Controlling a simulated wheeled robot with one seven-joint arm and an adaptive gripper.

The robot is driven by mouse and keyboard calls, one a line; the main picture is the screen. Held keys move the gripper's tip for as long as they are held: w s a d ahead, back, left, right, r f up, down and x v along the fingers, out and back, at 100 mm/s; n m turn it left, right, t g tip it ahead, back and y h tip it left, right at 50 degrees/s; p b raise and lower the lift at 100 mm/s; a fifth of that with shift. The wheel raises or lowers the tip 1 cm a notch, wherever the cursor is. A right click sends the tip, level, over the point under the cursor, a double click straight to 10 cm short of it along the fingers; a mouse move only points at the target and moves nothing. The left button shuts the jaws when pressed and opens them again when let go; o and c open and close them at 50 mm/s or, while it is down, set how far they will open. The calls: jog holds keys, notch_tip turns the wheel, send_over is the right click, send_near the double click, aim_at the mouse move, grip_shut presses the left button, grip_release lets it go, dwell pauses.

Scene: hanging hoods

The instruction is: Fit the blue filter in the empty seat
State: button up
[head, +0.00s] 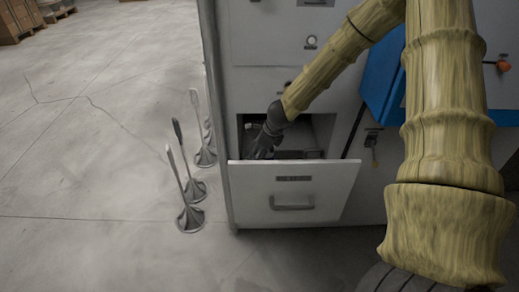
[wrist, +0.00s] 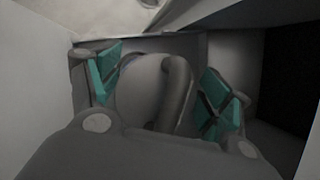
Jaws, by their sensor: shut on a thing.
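My gripper (head: 258,150) is inside an opening low in the grey cabinet, behind a tilted-out front panel. In the wrist view its teal-padded fingers (wrist: 162,92) stand on either side of a curved dark grey handle (wrist: 178,95). The handle is on a pale rounded body (wrist: 142,88) with a faint bluish edge at its upper left. My gripper is shut on this handled thing. Its colour is too dim to tell whether it is the blue filter. No empty seat can be made out in either view.
The tilted front panel (head: 290,188) with a pull handle borders the opening. Posts with flared bases (head: 190,217) stand on the floor left of the cabinet. A blue panel (head: 381,80) shows behind my arm. The floor at left is mostly clear, with boxes (head: 15,20) far back.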

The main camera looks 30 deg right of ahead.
jog(key=shift+f+b, duration=1.6)
jog(key=shift+f, duration=0.45)
jog(key=o, duration=1.1)
jog(key=shift+r, duration=0.15)
jog(key=shift+v, duration=5.85)
